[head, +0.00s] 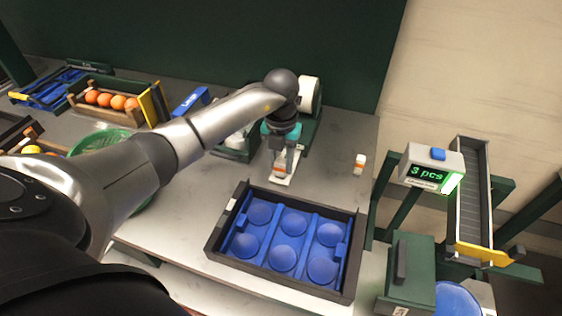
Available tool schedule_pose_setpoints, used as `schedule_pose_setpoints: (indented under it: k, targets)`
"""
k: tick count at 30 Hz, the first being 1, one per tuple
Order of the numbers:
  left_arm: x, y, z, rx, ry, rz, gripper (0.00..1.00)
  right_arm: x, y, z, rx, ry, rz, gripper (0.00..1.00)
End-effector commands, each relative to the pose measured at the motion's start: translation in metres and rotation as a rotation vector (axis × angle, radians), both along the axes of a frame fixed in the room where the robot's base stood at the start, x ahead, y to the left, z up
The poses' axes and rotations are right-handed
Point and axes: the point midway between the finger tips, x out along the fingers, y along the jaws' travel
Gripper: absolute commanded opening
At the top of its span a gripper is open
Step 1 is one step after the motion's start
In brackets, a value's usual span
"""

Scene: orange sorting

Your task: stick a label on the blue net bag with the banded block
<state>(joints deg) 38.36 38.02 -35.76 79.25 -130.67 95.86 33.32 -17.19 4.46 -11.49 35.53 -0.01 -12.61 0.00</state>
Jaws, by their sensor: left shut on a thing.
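My left gripper (281,166) points down at the middle of the table, shut on a small block with an orange band (279,171). The block is partly hidden by the fingers. It is over or on a narrow white plate (286,180) in front of a cream-and-green device (310,97); I cannot tell whether it touches the plate. I cannot make out a blue net bag for certain. My right gripper is not in view.
A dark crate (213,240) with a blue cupped insert stands in front. A crate of oranges (105,110) and a green basket (90,141) are left.

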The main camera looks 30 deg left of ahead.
Motion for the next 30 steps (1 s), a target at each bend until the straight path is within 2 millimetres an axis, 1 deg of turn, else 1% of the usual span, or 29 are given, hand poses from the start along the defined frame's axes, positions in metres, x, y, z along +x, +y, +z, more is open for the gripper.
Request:
schedule_pose_setpoints:
  k: [18, 23, 30]
  targets:
    - [-0.001, 0.0, -0.001, 0.0, 0.003, 0.0, 0.0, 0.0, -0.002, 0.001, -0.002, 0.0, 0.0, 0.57]
    - [-0.001, 0.0, 0.008, 0.001, 0.002, 0.0, 0.0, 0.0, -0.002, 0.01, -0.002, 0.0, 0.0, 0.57]
    - [0.0, 0.0, 0.029, 0.0, 0.0, 0.001, 0.0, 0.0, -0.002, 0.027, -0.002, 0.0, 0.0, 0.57]
